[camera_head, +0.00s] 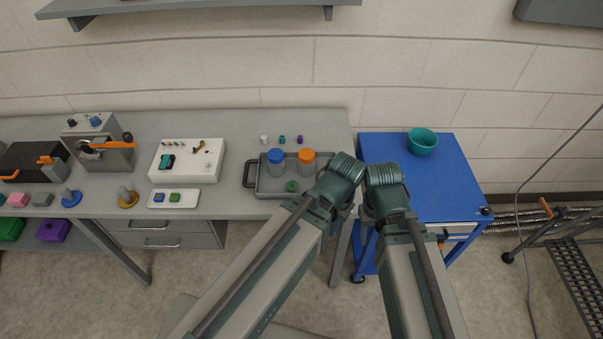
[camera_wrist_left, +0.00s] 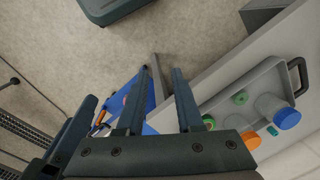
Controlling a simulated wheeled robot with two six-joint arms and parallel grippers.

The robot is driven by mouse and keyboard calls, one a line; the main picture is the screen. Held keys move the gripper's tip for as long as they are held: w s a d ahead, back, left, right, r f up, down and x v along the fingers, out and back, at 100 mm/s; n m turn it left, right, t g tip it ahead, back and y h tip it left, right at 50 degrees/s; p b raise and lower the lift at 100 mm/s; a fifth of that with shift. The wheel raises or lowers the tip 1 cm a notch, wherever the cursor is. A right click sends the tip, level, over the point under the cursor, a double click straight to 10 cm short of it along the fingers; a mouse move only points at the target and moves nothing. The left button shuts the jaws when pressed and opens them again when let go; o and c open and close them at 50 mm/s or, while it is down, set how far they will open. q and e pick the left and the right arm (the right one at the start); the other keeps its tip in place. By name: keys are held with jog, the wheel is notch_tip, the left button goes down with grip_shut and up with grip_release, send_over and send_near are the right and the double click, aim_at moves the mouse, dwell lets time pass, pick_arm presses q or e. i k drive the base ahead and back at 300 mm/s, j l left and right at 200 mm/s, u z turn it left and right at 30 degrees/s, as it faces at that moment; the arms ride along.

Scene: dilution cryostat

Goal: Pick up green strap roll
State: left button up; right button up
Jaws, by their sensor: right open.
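The green strap roll (camera_head: 293,186) lies in the grey tray (camera_head: 272,192) on the bench, in front of two lidded jars. In the left wrist view it shows as a small green ring (camera_wrist_left: 240,97) in the tray. Another green round thing (camera_wrist_left: 208,122) in that tray is partly covered by my gripper body. My left gripper (camera_wrist_left: 161,72) is open and empty, with its fingers beside the bench edge and away from the roll. In the head view my right gripper (camera_head: 383,176) is over the blue cart's left edge; its fingertips are hidden.
The tray holds a blue-lidded jar (camera_head: 276,161) and an orange-lidded jar (camera_head: 306,160). Small vials (camera_head: 282,139) stand behind it. A white box (camera_head: 187,160) is to the left. The blue cart (camera_head: 446,195) carries a teal bowl (camera_head: 422,142) and is otherwise mostly clear.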

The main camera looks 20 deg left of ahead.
aim_at(291, 186)
jog(key=l+u, duration=0.15)
jog(key=u, duration=0.15)
jog(key=l+u, duration=0.15)
jog(key=u, duration=0.2)
jog(key=l+u, duration=0.15)
jog(key=l, duration=0.3)
jog(key=k+l+u, duration=0.15)
jog(key=l, duration=0.3)
jog(key=k+l+u, duration=0.2)
jog(key=l, duration=0.25)
jog(key=k+l, duration=0.1)
jog(key=l, duration=0.4)
jog(key=k+l, duration=0.1)
jog(key=l, duration=0.4)
